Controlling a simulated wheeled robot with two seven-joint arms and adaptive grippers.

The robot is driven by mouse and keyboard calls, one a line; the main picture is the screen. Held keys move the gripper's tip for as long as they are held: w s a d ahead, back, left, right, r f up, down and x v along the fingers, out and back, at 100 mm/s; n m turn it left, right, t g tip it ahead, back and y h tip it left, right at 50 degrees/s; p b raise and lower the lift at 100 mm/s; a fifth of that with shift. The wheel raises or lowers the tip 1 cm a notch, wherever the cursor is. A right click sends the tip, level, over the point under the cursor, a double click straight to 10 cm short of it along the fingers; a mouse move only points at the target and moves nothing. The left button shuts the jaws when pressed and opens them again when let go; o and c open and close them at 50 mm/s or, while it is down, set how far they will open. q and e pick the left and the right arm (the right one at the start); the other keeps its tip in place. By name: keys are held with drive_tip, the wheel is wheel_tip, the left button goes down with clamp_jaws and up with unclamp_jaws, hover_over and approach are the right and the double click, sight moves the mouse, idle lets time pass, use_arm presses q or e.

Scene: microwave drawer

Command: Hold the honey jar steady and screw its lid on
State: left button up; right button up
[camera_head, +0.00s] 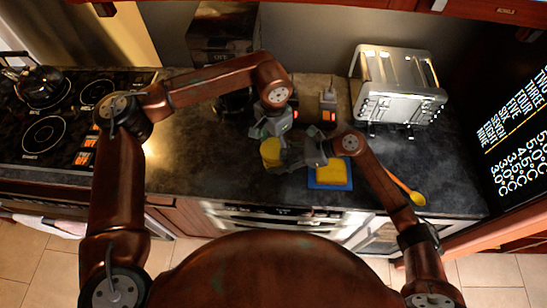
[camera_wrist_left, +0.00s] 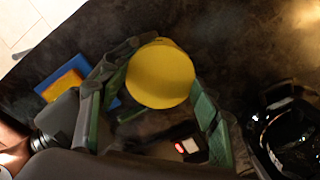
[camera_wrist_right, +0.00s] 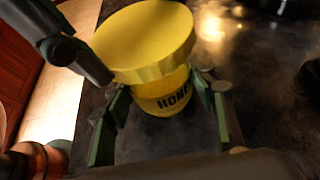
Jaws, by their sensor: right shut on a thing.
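The honey jar (camera_wrist_right: 168,98) is yellow with a dark "HONEY" label and stands upright in the right wrist view. The wide yellow lid (camera_wrist_right: 145,42) sits on top of it; I cannot tell how tightly. In the head view the lid (camera_head: 270,151) shows near the counter's front. My right gripper (camera_wrist_right: 165,100) is shut on the jar's body, a finger on each side. My left gripper (camera_wrist_left: 160,92) is open, its fingers apart on either side of the lid (camera_wrist_left: 160,74). One left finger shows beside the lid in the right wrist view; contact is unclear.
A blue board with a yellow block (camera_head: 330,172) lies right of the jar. A silver toaster (camera_head: 400,85) stands back right, and a yellow spoon (camera_head: 416,198) lies near the front edge. A stove with a kettle (camera_head: 38,86) is left. The counter left of the jar is clear.

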use_arm(q)
drive_tip(key=shift+o, duration=1.4)
drive_tip(key=n, duration=0.4)
drive_tip(key=shift+n, duration=0.3)
drive_tip(key=n, duration=0.4)
drive_tip(key=shift+n, duration=0.3)
drive_tip(key=shift+c, duration=0.2)
